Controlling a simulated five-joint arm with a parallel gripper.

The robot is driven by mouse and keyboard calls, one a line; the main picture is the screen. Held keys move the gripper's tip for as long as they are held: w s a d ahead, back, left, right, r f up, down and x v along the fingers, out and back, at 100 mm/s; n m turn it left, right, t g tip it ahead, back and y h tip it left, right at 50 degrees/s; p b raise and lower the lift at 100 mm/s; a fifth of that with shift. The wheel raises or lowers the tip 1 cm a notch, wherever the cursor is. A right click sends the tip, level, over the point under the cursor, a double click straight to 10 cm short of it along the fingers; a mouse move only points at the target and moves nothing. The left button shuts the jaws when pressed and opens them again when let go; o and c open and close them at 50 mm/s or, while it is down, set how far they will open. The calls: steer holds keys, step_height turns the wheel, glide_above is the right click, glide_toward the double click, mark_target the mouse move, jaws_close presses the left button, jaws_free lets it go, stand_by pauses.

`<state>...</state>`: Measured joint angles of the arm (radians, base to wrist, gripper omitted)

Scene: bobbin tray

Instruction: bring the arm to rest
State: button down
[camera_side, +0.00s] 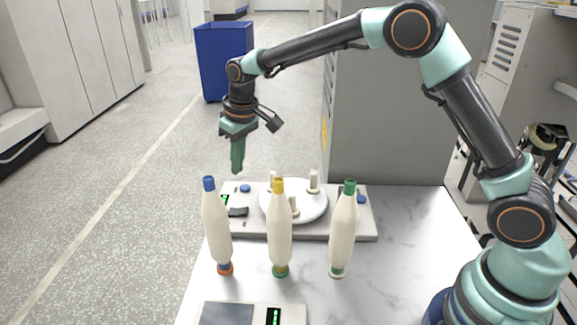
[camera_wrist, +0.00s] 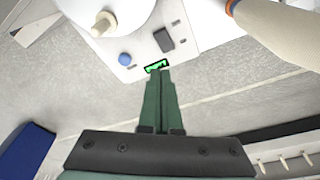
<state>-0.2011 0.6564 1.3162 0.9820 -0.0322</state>
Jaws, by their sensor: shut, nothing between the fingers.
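My gripper (camera_side: 237,168) hangs pointing down, in the air above the far left corner of the device with the round plate. Its green fingers are together with nothing between them, and they also show closed in the wrist view (camera_wrist: 162,76). Three cream bobbins stand upright in a row on the table: one with a blue top (camera_side: 216,228), one with a yellow top (camera_side: 280,232), and one with a green top (camera_side: 343,232). My gripper is apart from all of them.
The white device (camera_side: 345,225) carries a round plate (camera_side: 310,213) with cream pegs. A scale-like unit (camera_side: 250,314) sits at the table's front edge. The marble table (camera_side: 410,240) is clear on the right. A grey cabinet (camera_side: 400,120) and blue bin (camera_side: 222,55) stand behind.

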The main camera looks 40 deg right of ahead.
steer(key=s+d+r, duration=0.4)
steer(key=s+r, duration=0.1)
steer(key=r, duration=0.2)
steer(key=s+d+r+m+t, duration=0.1)
steer(key=s+d, duration=0.2)
steer(key=s, duration=0.7)
steer(key=s+d+r+m+t, duration=0.1)
steer(key=s+d, duration=0.3)
steer(key=s, duration=0.5)
steer(key=shift+s+r+m+t, duration=0.3)
steer(key=shift+s+r+t, duration=0.1)
steer(key=shift+r+t, duration=0.25)
